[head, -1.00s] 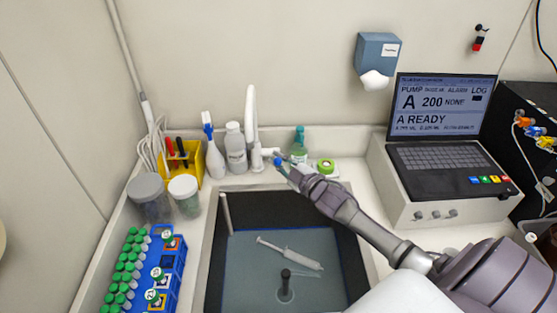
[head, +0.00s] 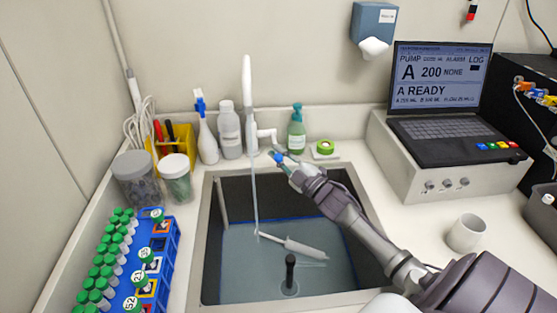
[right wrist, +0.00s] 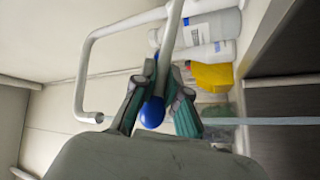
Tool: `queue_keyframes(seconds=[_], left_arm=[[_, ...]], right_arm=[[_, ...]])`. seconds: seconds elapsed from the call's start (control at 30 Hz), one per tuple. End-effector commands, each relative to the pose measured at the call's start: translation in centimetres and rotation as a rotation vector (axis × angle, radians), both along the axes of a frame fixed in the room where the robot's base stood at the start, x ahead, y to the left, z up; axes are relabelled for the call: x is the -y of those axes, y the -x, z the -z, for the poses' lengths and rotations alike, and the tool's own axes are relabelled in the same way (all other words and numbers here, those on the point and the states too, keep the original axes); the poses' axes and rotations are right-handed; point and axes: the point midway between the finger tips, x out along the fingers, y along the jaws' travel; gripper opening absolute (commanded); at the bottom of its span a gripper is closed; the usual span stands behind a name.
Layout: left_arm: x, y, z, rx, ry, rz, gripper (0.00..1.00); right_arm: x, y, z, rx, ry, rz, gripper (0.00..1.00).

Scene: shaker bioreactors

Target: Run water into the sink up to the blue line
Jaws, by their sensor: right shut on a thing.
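The white tap (head: 247,90) stands behind the sink (head: 208,255), its side lever ending in a blue knob (head: 279,157). My right gripper (head: 284,164) is shut on this lever; in the right wrist view the blue knob (right wrist: 152,112) sits between the fingers. A thin water stream (head: 254,195) falls from the spout into the sink; it also shows in the right wrist view (right wrist: 270,121). Grey-blue water (head: 240,270) covers the sink floor. The blue line (head: 350,232) shows on the right wall, close to the water's edge; the exact gap is unclear. My left gripper is out of view.
A tube rack (head: 166,245) is left; a laptop (head: 440,125) and white cup (head: 466,232) are right.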

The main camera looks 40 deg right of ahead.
Motion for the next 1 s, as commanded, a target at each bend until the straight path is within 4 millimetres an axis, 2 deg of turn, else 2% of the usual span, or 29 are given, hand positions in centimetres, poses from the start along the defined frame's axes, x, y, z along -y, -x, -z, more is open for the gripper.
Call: queue_keyframes(seconds=[0.03,0.3,0.33,0.47,0.8,1.0], left_arm=[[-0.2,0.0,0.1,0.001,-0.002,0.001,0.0],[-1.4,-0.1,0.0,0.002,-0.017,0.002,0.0],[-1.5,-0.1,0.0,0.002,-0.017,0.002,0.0],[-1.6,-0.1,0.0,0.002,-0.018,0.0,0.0],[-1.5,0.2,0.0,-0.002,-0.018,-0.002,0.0],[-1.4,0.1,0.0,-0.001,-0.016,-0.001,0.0]], right_arm=[[-0.5,0.0,0.0,0.008,0.004,-0.01,0.0],[-0.6,0.0,-0.1,0.007,0.003,-0.011,0.0],[-0.6,0.0,-0.1,0.007,0.003,-0.011,0.17],[-0.5,0.0,-0.1,0.007,0.003,-0.011,0.38],[-0.3,0.2,0.1,0.003,0.002,-0.006,0.38],[0.0,2.7,0.9,0.0,0.003,-0.007,0.38]])
